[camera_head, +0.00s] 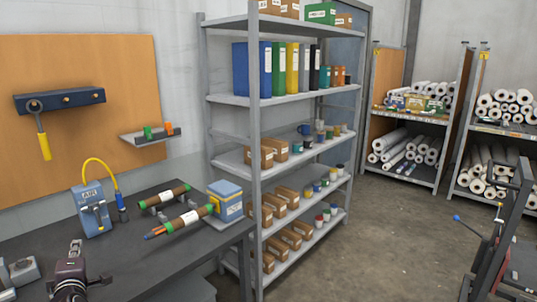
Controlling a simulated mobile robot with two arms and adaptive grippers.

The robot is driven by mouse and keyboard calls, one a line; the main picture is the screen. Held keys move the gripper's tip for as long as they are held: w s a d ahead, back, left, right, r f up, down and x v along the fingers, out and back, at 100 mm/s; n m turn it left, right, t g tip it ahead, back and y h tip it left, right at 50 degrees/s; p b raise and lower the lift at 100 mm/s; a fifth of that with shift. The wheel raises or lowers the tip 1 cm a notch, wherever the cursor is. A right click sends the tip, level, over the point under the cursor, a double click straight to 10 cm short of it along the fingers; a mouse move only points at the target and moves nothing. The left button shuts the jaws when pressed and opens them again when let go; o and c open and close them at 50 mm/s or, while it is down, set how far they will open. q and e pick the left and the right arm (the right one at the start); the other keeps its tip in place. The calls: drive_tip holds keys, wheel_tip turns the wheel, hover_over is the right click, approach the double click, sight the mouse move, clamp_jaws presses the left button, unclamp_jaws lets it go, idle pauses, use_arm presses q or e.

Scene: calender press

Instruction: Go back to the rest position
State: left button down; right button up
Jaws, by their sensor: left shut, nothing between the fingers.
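My left gripper (75,250) shows at the bottom left, over the near part of the dark workbench (140,262). It is shut and empty. It is apart from the blue air unit (92,208) with the yellow hose and from the two brown rolls, the nearer roll (184,222) and the farther roll (165,194), which lie farther back on the bench. My right gripper is not in view.
A blue-and-white box (226,200) stands at the bench's right end. A grey shelf rack (256,150) with binders and boxes stands just beyond. A dark cart-like frame (497,235) is at the right. Open floor (385,230) lies between.

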use_arm(q)
drive_tip(key=s+d+f+m+g+h, duration=0.4)
drive_tip(key=s+d+f+m+h, duration=0.2)
drive_tip(key=s+d+f+m, duration=0.85)
drive_tip(key=s+d+f+m+g+h, duration=0.2)
drive_tip(key=s+d+f+m+g, duration=0.25)
drive_tip(key=s+d, duration=0.65)
drive_tip(key=s+d+f+m+g+h, duration=0.1)
drive_tip(key=s+d+f+m+g, duration=0.45)
drive_tip(key=s, duration=0.95)
wheel_tip(320, 180, down, 28)
drive_tip(key=d+t+b, duration=0.1)
drive_tip(key=d+b, duration=0.1)
drive_tip(key=b, duration=0.3)
drive_tip(key=s+a+f+b, duration=0.1)
drive_tip(key=s+f+b, duration=0.1)
drive_tip(key=s+f, duration=0.7)
drive_tip(key=s+a+f+g+b, duration=0.1)
drive_tip(key=s+a+f+b, duration=0.1)
drive_tip(key=s+f, duration=0.7)
wheel_tip(320, 180, down, 5)
drive_tip(key=shift+s+a+r+b, duration=0.2)
drive_tip(key=shift+s+a+b, duration=0.1)
drive_tip(key=shift+b, duration=0.2)
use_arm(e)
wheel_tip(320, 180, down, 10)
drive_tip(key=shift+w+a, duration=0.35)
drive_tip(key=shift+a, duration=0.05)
